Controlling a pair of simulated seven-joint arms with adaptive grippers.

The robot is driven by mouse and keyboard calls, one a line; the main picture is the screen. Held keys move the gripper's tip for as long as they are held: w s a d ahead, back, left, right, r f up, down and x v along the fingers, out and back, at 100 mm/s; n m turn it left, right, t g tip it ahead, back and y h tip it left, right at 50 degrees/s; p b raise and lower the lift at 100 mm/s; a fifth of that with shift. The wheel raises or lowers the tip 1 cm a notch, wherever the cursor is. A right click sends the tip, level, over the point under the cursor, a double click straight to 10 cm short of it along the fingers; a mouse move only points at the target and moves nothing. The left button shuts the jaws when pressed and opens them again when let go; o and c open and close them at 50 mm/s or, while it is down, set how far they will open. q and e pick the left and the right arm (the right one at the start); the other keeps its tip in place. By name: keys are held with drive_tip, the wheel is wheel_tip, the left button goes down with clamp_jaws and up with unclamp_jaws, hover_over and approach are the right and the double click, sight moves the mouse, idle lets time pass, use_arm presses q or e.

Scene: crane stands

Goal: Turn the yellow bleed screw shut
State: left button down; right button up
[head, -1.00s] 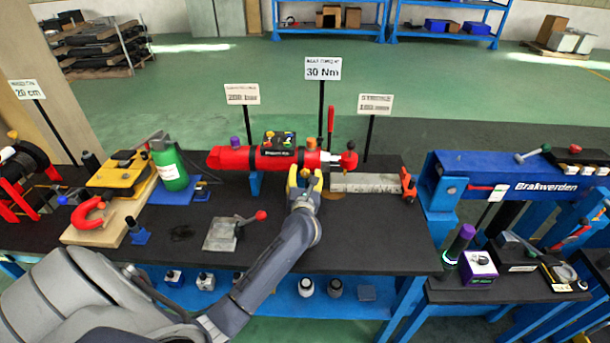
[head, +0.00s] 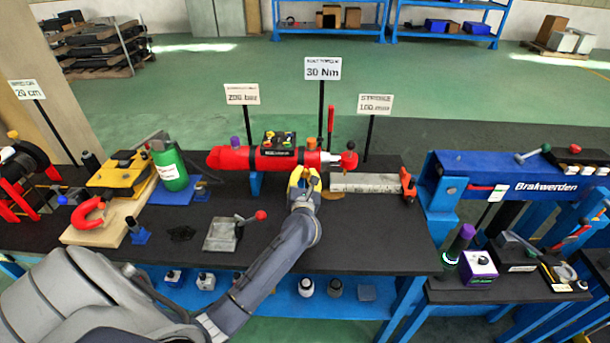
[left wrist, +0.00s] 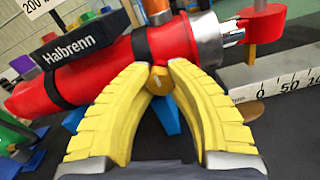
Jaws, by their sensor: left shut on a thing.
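The red cylinder (head: 245,159) lies across the back of the bench. Its red body with the "Halbrenn" label also shows in the left wrist view (left wrist: 112,72). The yellow bleed screw (left wrist: 158,79) is a small round knob low on the cylinder's near side, close to the bright metal end collar. My left gripper (head: 305,176) reaches it from the front. In the left wrist view its ridged yellow fingers (left wrist: 160,70) are shut on the screw, one on each side. The screw's seat is partly hidden behind the knob and fingers. My right gripper is out of view.
A grey scale bar (head: 366,183) lies right of the gripper. A clamp with a red-knobbed lever (head: 238,226) stands front left. A green bottle (head: 171,168) stands further left. A red eye end (left wrist: 262,25) and a blue support (left wrist: 166,115) are close to the fingers.

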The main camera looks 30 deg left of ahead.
use_arm(q)
drive_tip(key=shift+m, duration=0.3)
drive_tip(key=c, duration=1.1)
unclamp_jaws()
drive_tip(key=v, duration=1.2)
